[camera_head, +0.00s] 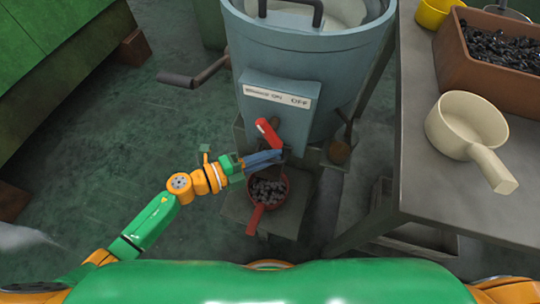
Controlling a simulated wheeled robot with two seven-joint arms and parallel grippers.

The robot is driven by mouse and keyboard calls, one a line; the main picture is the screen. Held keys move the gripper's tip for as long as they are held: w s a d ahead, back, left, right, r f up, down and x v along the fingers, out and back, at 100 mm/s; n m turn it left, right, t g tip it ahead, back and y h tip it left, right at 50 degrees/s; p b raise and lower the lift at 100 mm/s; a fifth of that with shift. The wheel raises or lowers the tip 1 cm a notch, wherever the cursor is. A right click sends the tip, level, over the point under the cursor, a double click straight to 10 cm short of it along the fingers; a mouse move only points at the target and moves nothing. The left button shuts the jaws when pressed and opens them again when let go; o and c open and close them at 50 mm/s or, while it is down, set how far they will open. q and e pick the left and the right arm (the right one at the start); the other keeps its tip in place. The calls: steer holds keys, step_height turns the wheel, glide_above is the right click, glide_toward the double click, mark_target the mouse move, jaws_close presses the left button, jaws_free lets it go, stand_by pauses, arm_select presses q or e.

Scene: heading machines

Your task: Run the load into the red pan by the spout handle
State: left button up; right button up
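The blue-grey machine drum (300,70) stands in the middle, with a front spout box and a label whose readable part says OFF. The red spout handle (267,132) slants on the box front. My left gripper (279,156) has its fingers at the handle's lower end, by the spout; whether they touch or grip it cannot be told. The red pan (256,217) stands below the spout on a low platform, its handle toward me. Dark small pieces (268,188) lie in it. My gripper partly covers the spout and pan's far side. My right gripper is not in view.
A grey table (430,185) at the right bears a cream pan (459,125), a brown crate (462,70) of dark pieces and a yellow container (435,12). Green floor (100,150) at the left is mostly open.

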arm_select(q)
steer(key=shift+a+r, duration=0.1)
steer(key=shift+a, duration=0.05)
steer(key=f+v, duration=0.1)
steer(key=v, duration=0.5)
steer(key=shift+s+a+r, duration=0.25)
steer(key=shift+a+r, duration=0.15)
steer(key=shift+r, duration=0.1)
